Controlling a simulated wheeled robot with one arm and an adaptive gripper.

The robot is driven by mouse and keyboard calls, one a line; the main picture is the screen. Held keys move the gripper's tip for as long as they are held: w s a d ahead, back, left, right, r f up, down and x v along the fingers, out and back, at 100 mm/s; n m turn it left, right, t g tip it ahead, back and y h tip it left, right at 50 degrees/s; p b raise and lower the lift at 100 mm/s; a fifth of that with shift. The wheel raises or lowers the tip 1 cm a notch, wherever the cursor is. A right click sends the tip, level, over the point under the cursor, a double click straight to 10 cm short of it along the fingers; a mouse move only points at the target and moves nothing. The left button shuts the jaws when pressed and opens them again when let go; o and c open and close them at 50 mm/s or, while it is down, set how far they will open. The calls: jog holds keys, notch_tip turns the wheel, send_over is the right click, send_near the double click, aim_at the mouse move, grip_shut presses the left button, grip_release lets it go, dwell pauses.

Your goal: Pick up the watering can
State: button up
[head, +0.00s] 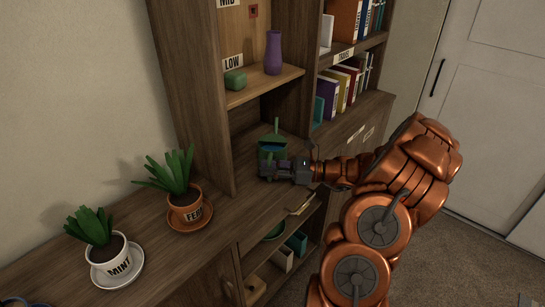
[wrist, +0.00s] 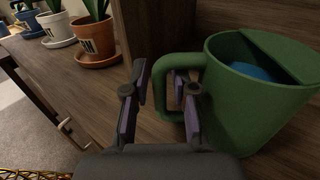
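The green watering can (wrist: 250,95) stands on the wooden surface in the wrist view, with blue visible inside its open top. In the head view the can (head: 272,152) stands upright in the lower bay of the shelf unit, partly hidden behind my gripper (head: 270,170). My gripper (wrist: 160,95) is open in the wrist view, its two fingers apart. The can's looped handle (wrist: 162,88) lies between them, the right finger showing within the loop. I cannot tell whether either finger touches it.
A potted plant marked FERN (head: 187,207) and one marked MINT (head: 110,262) stand on the counter to the left. The unit's side panel (head: 195,95) rises to the left.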

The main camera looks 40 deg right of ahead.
aim_at(269, 162)
jog(key=shift+c, duration=0.4)
grip_shut()
jog(key=shift+r, duration=0.25)
jog(key=shift+r, duration=1.65)
jog(key=s+a+r+b, duration=0.1)
jog(key=s+a, duration=0.8)
jog(key=s, duration=0.3)
jog(key=shift+s+a, duration=0.3)
